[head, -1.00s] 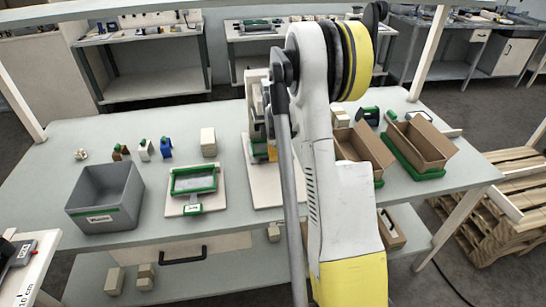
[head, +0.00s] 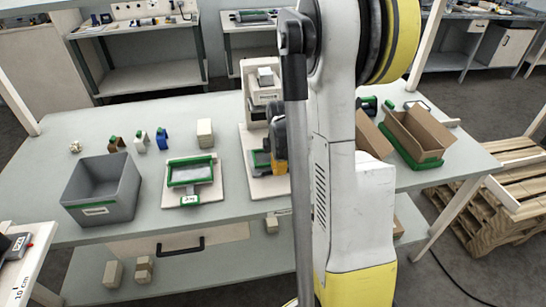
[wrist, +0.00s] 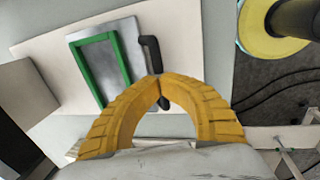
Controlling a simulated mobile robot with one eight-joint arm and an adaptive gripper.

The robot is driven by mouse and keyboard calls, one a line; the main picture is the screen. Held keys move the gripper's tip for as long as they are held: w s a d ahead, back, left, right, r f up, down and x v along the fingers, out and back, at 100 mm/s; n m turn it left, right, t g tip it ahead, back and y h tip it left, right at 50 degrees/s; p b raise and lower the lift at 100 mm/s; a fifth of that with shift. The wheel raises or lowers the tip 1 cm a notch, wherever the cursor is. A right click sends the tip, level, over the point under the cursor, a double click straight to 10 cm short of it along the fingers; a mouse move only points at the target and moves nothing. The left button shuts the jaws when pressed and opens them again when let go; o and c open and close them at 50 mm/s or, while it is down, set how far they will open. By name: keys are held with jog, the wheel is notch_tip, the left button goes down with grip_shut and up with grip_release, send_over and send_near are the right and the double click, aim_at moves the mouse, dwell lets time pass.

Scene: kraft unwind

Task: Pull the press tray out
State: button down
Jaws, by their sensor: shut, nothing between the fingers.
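The press (head: 262,88) is a pale upright machine on a white base board, left of my arm in the head view. At its foot the press tray (head: 262,159) shows a green edge, partly hidden by my gripper. In the wrist view the tray is a grey metal plate (wrist: 126,40) with a green rectangular frame (wrist: 122,62) and a black bar handle (wrist: 150,52). My gripper (wrist: 160,78) has its yellow fingers shut with tips together, empty. The tips overlap the handle's middle in the picture; I cannot tell whether they touch it.
A grey bin (head: 102,188) and a second green-framed fixture (head: 190,171) stand left on the table. Small bottles and a beige block (head: 204,133) are behind them. Cardboard boxes (head: 418,135) stand right of my arm. A drawer handle (head: 180,246) is below the table edge.

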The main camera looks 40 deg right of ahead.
jog(key=s+a, duration=0.1)
jog(key=s, duration=0.1)
jog(key=s+a, duration=0.1)
jog(key=s, duration=0.1)
jog(key=s+a, duration=0.1)
jog(key=s, duration=0.1)
jog(key=shift+a, duration=0.35)
jog(key=c, duration=2.2)
grip_release()
jog(key=o, duration=0.7)
jog(key=shift+o, duration=0.2)
notch_tip(320, 180, up, 12)
jog(key=s+a, duration=0.1)
jog(key=s, duration=0.1)
jog(key=shift+f, duration=0.15)
jog(key=shift+a, duration=0.1)
